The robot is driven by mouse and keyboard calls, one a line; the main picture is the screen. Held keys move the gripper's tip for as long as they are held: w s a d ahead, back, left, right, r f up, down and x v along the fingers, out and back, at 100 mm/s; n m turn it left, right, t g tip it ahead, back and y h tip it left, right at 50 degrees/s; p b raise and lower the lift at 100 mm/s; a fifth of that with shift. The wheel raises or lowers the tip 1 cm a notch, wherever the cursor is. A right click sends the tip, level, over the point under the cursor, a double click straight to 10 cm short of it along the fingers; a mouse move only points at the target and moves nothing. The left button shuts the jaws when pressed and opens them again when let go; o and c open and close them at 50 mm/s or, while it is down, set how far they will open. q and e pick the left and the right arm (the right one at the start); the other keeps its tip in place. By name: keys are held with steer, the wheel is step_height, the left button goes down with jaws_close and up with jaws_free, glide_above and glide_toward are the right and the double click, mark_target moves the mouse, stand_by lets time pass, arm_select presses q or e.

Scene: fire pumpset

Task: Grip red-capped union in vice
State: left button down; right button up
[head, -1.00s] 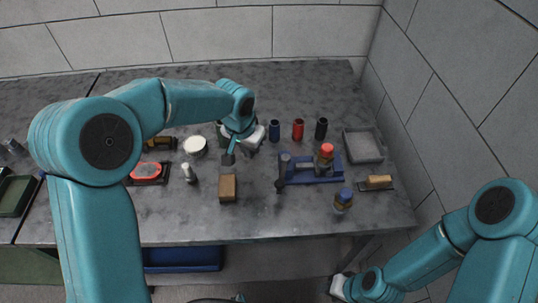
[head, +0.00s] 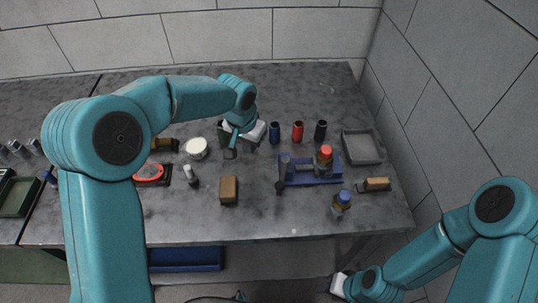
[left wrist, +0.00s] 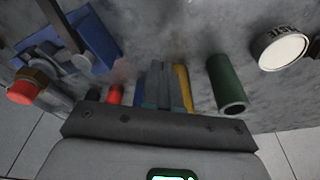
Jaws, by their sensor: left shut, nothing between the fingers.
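The red-capped union (head: 325,156) has a brassy body and stands upright at the blue vice (head: 316,180) on the bench. I cannot tell whether the jaws clamp it. In the left wrist view the union (left wrist: 24,91) and vice (left wrist: 97,40) show at the left. A blue-capped union (head: 341,200) stands in front of the vice. My left gripper (head: 231,152) is shut and empty, left of the vice and apart from it; its fingers show in the left wrist view (left wrist: 165,95). My right arm's end (head: 338,287) is low, below the bench; its fingers are not discernible.
Blue (head: 275,132), red (head: 298,131) and black (head: 321,130) cylinders stand behind the vice; green (left wrist: 226,84) and yellow (left wrist: 183,88) ones show in the left wrist view. A brown block (head: 228,189), paste tin (head: 197,148) and grey tray (head: 378,148) lie around.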

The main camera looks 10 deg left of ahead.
arm_select(q)
step_height(320, 180, up, 6)
steer(key=p, duration=0.3)
steer(key=shift+f, duration=0.1)
steer(key=shift+f, duration=0.1)
stand_by(0.5)
